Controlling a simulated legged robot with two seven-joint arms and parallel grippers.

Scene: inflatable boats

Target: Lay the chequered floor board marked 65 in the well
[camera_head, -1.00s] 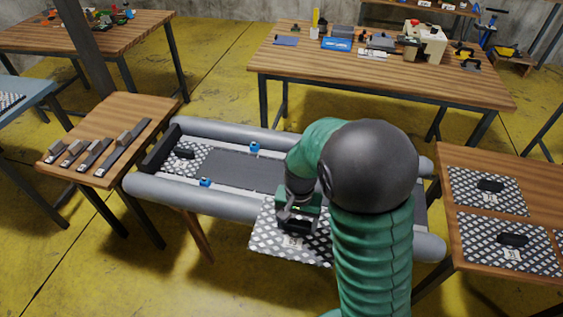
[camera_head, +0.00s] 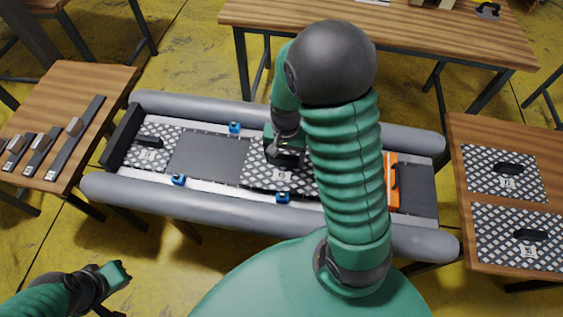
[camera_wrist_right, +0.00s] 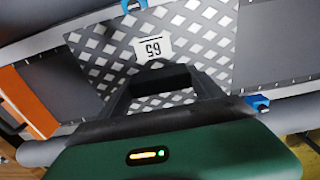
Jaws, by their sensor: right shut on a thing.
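The chequered floor board marked 65 (camera_head: 256,172) is over the boat's well, between the two grey tubes, and roughly in line with it. In the wrist view the board (camera_wrist_right: 195,42) shows its label 65 upside down. My right gripper (camera_head: 284,157) is shut on the board's dark handle, and its fingers also show in the wrist view (camera_wrist_right: 163,84). The arm hides the board's right part in the head view. I cannot tell whether the board rests fully on the floor. My left gripper (camera_head: 112,276) is at the lower left, away from the boat; its jaws are unclear.
A grey panel (camera_head: 208,156) and another chequered board (camera_head: 150,149) lie left in the well. Blue clips (camera_head: 234,127) sit along the tubes. An orange piece (camera_head: 391,182) crosses the well at right. Two chequered boards lie on the right table (camera_head: 458,150); dark bars lie on the left table (camera_head: 100,82).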

